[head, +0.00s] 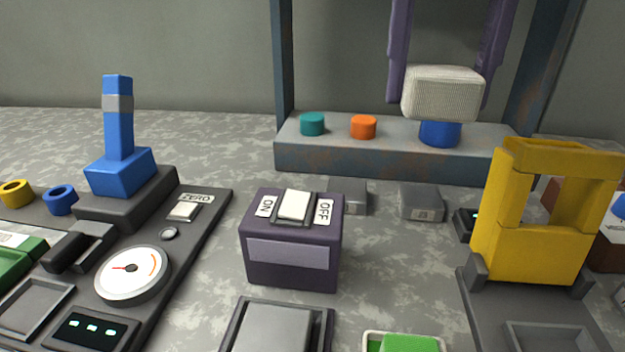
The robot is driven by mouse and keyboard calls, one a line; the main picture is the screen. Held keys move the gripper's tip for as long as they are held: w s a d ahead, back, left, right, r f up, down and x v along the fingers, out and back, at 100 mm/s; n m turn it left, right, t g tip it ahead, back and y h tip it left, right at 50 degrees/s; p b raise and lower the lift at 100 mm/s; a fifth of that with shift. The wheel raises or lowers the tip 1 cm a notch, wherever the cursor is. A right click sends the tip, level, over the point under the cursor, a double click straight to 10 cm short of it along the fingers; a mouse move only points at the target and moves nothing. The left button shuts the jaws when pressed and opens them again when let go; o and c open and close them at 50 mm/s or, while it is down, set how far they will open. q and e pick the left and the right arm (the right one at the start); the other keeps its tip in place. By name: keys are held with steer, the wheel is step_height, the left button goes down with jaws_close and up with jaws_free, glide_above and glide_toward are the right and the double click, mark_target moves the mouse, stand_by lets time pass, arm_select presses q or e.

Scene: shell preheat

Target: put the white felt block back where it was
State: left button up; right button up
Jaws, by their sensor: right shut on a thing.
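The white felt block (442,93) is a pale, rounded, textured block at the upper right of the head view. My right gripper (443,85) comes down from above with two purple fingers, one on each side of the block, and is shut on it. The block is in front of or over a blue round peg (440,134) on the grey shelf (390,159). It hides the top of that peg, and I cannot tell whether the two touch. My left gripper is not in view.
A teal peg (312,124) and an orange peg (363,127) stand on the same shelf, left of the blue one. Blue-grey posts (284,55) rise at the shelf ends. In front are a purple ON/OFF switch box (291,254) and a yellow frame (545,255).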

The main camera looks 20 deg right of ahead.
steer(key=b, duration=0.3)
glide_above(395, 269)
step_height(395, 269, down, 14)
steer(key=shift+f, duration=2.6)
steer(key=shift+f+b, duration=0.15)
steer(key=shift+b, duration=0.25)
steer(key=o, duration=1.2)
